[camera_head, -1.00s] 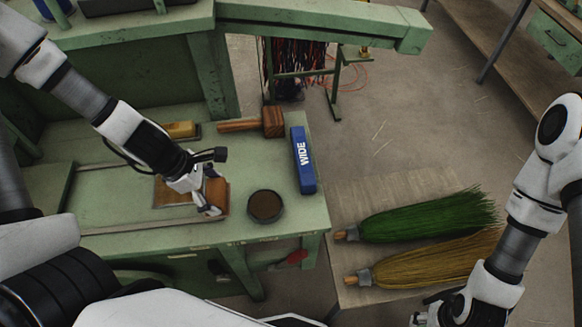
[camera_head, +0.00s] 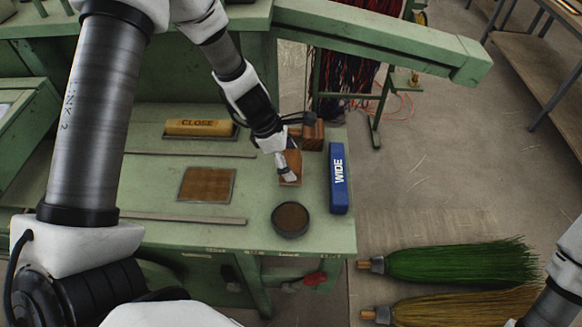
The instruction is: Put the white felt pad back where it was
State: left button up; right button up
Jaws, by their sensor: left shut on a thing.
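I cannot make out a white felt pad in this view. My left gripper (camera_head: 289,176) is over the right part of the green bench (camera_head: 255,237). It is shut on a small brown block (camera_head: 293,161), which the fingers partly cover. I cannot tell whether the block touches the bench top. A thin-framed flat brown square (camera_head: 206,184) lies to the left with nothing on it. My right arm shows only at the lower right edge, and its gripper is out of frame.
A yellow "CLOSE" block (camera_head: 200,127) lies behind the square. A wooden mallet head (camera_head: 313,135) is behind my gripper. A blue "WIDE" block (camera_head: 338,178) stands right, a round dark tin (camera_head: 290,219) in front. Green (camera_head: 460,262) and tan (camera_head: 465,307) brooms lie right.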

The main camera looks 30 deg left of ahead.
pick_arm(q)
jog(key=f, duration=0.1)
jog(key=f+b, duration=0.1)
jog(key=f, duration=0.1)
jog(key=shift+w+d+f+b, duration=0.1)
jog(key=shift+w+d+b, duration=0.1)
jog(key=shift+b, duration=0.1)
jog(key=shift+f, duration=0.25)
jog(key=shift+w, duration=0.1)
jog(key=shift+a, duration=0.1)
jog(key=shift+f, duration=0.15)
jog(key=o, duration=0.9)
jog(key=shift+c, duration=0.2)
jog(key=shift+r, duration=0.2)
